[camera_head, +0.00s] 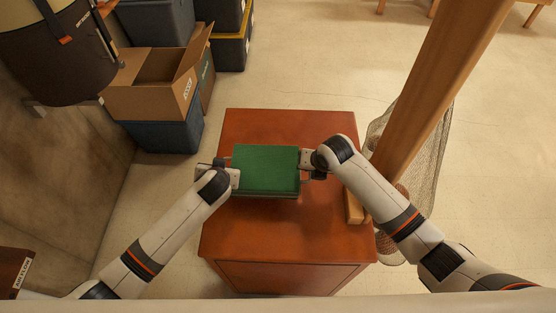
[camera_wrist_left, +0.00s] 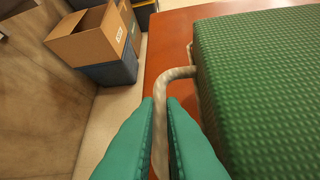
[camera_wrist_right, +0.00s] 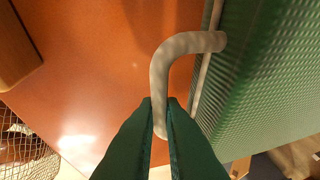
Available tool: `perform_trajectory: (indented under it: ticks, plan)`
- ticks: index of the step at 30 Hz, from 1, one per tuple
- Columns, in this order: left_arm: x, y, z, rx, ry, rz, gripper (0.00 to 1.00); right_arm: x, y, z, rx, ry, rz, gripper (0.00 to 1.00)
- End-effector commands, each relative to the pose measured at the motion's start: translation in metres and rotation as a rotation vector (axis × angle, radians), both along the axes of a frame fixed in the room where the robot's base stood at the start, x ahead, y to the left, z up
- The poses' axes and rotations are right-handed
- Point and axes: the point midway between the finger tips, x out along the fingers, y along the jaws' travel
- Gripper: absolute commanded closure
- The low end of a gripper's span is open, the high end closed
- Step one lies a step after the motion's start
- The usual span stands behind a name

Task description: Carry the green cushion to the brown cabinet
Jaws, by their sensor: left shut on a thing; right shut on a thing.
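The green cushion (camera_head: 266,168) is a flat box-like block with a pale looped handle on each side. It is over the top of the reddish-brown cabinet (camera_head: 290,126); whether it touches the top is hard to tell. My left gripper (camera_head: 233,176) is shut on the cushion's left handle (camera_wrist_left: 162,130), with the cushion (camera_wrist_left: 265,80) to its right in the left wrist view. My right gripper (camera_head: 308,163) is shut on the right handle (camera_wrist_right: 160,75), with the cushion (camera_wrist_right: 270,80) at the right of the right wrist view.
An open cardboard box (camera_head: 145,103) sits on a blue bin (camera_head: 165,137) at back left. Floor behind the cabinet is clear.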

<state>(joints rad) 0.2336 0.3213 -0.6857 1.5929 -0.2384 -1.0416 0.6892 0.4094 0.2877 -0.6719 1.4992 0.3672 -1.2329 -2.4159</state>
Motion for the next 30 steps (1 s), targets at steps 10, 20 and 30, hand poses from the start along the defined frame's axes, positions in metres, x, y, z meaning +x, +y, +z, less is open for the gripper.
perform_trajectory:
  ticks: [10, 20, 30]
  plan:
    - [0.001, 0.003, -0.010, 0.005, 0.001, 0.004, 1.00, 0.001, -0.003, -0.010, -0.005, 0.000, -0.003, 1.00]
    - [0.000, 0.003, -0.034, 0.005, 0.000, 0.004, 1.00, 0.001, -0.003, -0.034, -0.005, -0.001, -0.004, 1.00]
    - [0.000, 0.003, -0.048, 0.005, 0.001, 0.004, 0.78, 0.001, -0.003, -0.048, -0.005, 0.000, -0.003, 0.79]
